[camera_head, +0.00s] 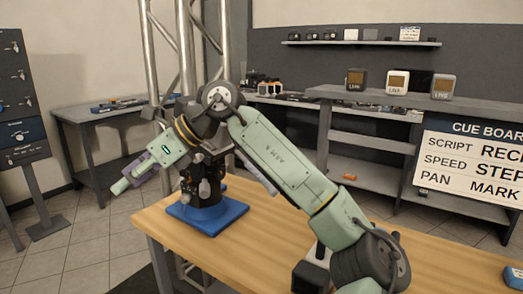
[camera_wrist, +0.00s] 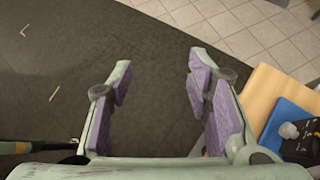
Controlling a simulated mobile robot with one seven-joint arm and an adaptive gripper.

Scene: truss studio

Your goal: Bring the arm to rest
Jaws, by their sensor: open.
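My arm reaches from the lower right of the head view up to a bent elbow and then down to the left. My gripper (camera_head: 128,178) is at its left end, beyond the left edge of the wooden table (camera_head: 262,222). In the wrist view my gripper (camera_wrist: 160,68) is open, with its two purple-padded fingers well apart. Nothing is between the fingers; dark floor matting (camera_wrist: 150,110) shows below them.
A black device on a blue base (camera_head: 207,218) stands at the table's left end, close behind my forearm. A metal truss (camera_head: 185,50) rises behind it. Grey benches and a cue board (camera_head: 475,160) stand farther back. Open floor (camera_head: 75,260) lies left of the table.

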